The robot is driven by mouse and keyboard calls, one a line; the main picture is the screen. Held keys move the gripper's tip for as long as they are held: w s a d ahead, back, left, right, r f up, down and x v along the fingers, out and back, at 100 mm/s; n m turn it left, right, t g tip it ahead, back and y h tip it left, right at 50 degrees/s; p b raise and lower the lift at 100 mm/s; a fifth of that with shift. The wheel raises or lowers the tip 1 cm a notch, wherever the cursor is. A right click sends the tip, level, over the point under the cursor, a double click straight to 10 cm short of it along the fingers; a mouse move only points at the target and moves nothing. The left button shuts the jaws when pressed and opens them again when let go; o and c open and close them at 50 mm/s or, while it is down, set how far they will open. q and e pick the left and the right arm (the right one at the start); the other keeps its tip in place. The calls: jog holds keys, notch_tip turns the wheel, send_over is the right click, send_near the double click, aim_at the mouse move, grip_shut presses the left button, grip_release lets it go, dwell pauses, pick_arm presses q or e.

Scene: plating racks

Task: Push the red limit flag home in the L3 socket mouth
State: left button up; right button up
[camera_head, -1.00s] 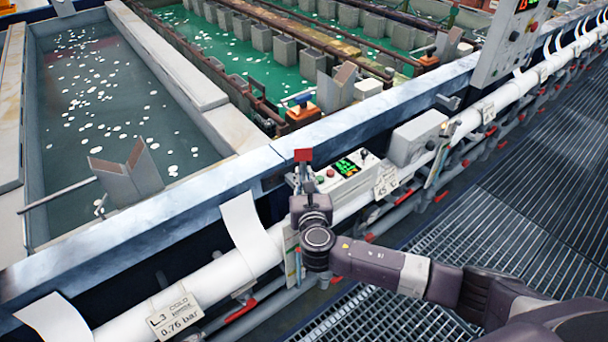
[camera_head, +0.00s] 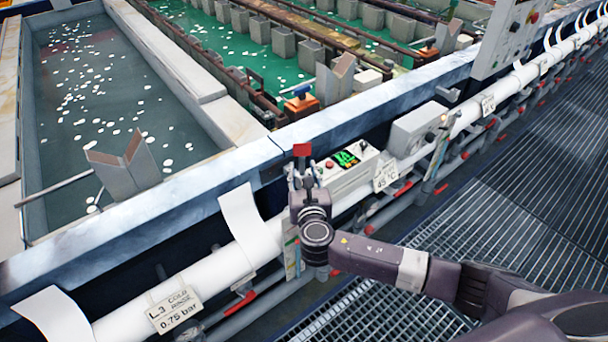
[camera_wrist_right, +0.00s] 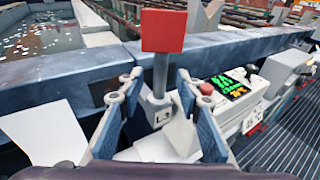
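The red limit flag (camera_wrist_right: 162,30) stands upright on a grey stem in the right wrist view. It also shows in the head view (camera_head: 302,150), just above my right gripper. The stem's lower end meets a small grey socket block (camera_wrist_right: 157,108) with a label starting with L; the rest is too small to read. How deep the stem sits is unclear. My right gripper (camera_wrist_right: 157,82) is open, one blue-padded finger on each side of the stem and socket, with gaps showing. It also shows in the head view (camera_head: 306,176). My left gripper is out of view.
A control box with a green display (camera_wrist_right: 232,84) and red button stands close to the right finger. The blue-grey tank rim (camera_head: 220,175) runs behind the flag. A white pipe (camera_head: 225,265) carries an L3 cold rinse tag (camera_head: 174,308). Grating floor lies right.

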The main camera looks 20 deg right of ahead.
jog(key=v, duration=1.2)
jog(key=shift+r, duration=0.1)
